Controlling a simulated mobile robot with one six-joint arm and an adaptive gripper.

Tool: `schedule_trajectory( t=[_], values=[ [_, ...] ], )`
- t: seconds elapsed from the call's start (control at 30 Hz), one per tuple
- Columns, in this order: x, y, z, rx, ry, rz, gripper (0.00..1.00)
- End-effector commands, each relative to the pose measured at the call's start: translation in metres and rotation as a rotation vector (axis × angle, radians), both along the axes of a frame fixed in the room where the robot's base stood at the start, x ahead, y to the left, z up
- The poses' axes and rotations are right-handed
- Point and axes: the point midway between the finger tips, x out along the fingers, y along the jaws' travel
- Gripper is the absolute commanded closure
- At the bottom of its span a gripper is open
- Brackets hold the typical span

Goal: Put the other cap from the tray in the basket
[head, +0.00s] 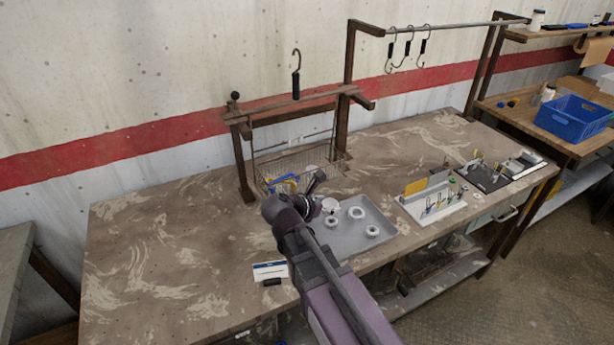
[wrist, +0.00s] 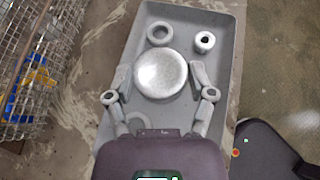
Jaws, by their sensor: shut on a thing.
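A white round cap (wrist: 160,73) is between the two fingers of my gripper (wrist: 160,82), which is shut on it. In the head view the cap (head: 329,204) shows beside my gripper (head: 318,190), over the tray's left part; its height above the tray is hard to tell. The grey tray (head: 352,245) lies on the bench and also shows in the wrist view (wrist: 226,100).
White rings (head: 356,212) and a small spool-like piece (head: 372,230) lie in the tray. The rack's wooden post (head: 243,165) stands left of the basket. A white holder with small tools (head: 432,205) is right of the tray. The bench's left side is clear.

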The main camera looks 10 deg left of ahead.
Motion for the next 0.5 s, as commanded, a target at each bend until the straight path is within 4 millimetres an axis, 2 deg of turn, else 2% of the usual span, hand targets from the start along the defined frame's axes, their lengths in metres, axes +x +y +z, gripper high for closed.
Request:
schedule_trajectory(
  t=[0.5],
  values=[
    [0.009, -0.019, 0.005, 0.000, 0.000, -0.026, 0.71]
  ],
)
